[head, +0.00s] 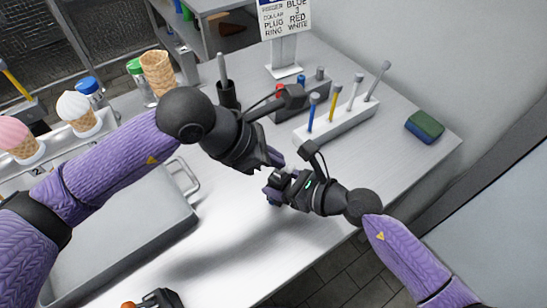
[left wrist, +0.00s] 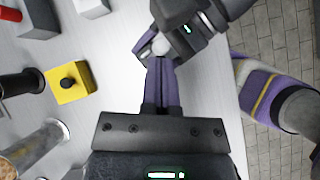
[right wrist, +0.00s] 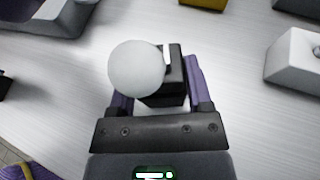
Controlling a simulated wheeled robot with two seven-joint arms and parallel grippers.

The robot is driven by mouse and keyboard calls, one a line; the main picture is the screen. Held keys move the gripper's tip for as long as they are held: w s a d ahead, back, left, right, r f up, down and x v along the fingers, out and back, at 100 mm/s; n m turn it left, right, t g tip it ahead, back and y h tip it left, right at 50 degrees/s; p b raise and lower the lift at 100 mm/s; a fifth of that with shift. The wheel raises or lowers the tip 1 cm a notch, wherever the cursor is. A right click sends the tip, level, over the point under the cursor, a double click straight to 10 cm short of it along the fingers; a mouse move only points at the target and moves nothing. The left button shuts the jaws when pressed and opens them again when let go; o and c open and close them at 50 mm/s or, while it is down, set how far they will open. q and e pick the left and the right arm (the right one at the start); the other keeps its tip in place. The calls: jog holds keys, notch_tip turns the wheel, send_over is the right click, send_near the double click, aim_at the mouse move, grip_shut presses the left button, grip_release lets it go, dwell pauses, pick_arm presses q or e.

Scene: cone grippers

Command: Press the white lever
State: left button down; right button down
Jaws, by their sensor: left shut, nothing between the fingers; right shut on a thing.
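A small black block (right wrist: 172,85) sits between the purple fingers of my right gripper (right wrist: 158,88), which is shut on it. A white round knob, the white lever (right wrist: 135,68), stands at the block in the right wrist view and hides part of it. The knob also shows in the left wrist view (left wrist: 160,45), just beyond the fingertips of my left gripper (left wrist: 161,62). My left gripper is shut and empty; I cannot tell whether it touches the knob. In the head view, my left gripper (head: 276,160) is just above and behind my right gripper (head: 275,190), over the table.
A white rack (head: 335,123) with several coloured-handled tools stands behind the grippers. A yellow box with a black button (left wrist: 70,83) is left in the left wrist view. A grey tray (head: 130,235), ice-cream cones (head: 78,112) and a sign (head: 285,20) stand around.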

pick_arm(q)
jog(key=s+d+v, duration=0.1)
jog(key=s+v, duration=0.1)
jog(key=v, duration=1.1)
jog(key=shift+s+d, duration=0.25)
jog(key=shift+s, duration=0.05)
